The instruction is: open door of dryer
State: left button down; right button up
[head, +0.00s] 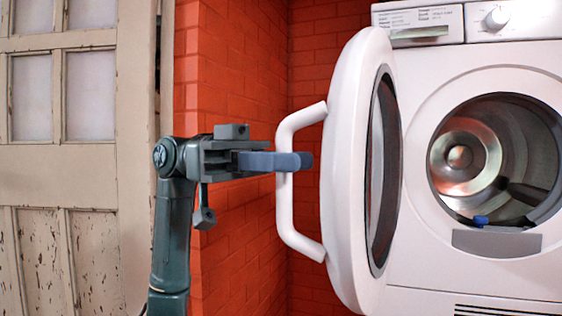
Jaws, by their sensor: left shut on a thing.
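The white dryer (420,270) stands at the right. Its round door (345,200) is swung open to the left, seen nearly edge-on, with the dark glass (383,175) facing the drum side. A white bar handle (284,215) sticks out from the door's outer face. My left gripper (290,161) comes in from the left and is shut on the handle's upright part. The drum opening (497,160) is uncovered, and a small blue thing lies at its lower rim. My right gripper is not in view.
A red brick wall (235,85) stands behind my left arm and the door. A worn wooden door with panes (60,170) is at the far left. The dryer's control panel with a knob (497,18) is at the top right.

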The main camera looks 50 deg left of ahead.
pick_arm(q)
jog(key=shift+a, duration=0.1)
dwell(0.3)
jog(key=c, duration=1.7)
grip_release()
jog(key=b+v, duration=0.1)
jog(key=v, duration=1.2)
